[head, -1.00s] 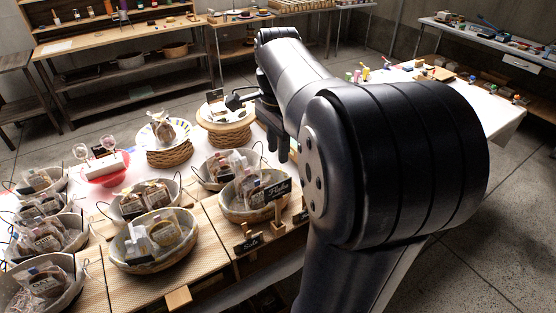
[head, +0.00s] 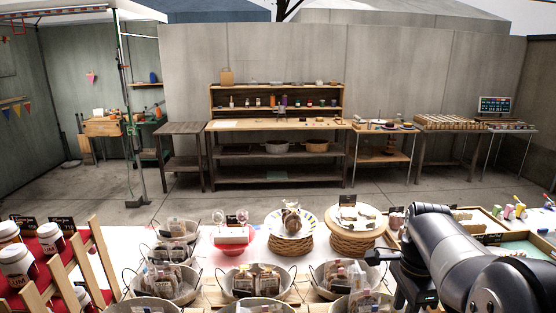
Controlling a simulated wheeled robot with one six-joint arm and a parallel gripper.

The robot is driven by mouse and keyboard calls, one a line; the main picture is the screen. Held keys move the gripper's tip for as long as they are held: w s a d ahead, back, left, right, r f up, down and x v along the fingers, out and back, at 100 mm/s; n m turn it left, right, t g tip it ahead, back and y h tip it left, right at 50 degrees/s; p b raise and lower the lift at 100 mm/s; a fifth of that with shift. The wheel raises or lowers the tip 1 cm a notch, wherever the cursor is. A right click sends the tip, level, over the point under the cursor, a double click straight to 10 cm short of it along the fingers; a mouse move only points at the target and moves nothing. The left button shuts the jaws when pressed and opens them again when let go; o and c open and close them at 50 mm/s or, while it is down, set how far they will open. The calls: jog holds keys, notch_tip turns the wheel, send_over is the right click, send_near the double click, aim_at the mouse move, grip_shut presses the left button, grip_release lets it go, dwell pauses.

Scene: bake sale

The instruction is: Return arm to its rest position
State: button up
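My black and grey arm reaches in from the lower right corner of the head view, bent over the right part of the display table.
Baskets of bagged treats (head: 257,282) fill the table's front. Behind them are a striped plate (head: 274,222) on a wicker stand and a round wooden board (head: 374,226). A rack with jars (head: 52,238) stands left. Open floor (head: 250,203) lies beyond, before a shelf unit (head: 221,152).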

notch_tip(320, 180, down, 3)
jog(key=shift+r, duration=0.2)
jog(key=shift+r+p, duration=0.45)
jog(key=shift+r, duration=0.05)
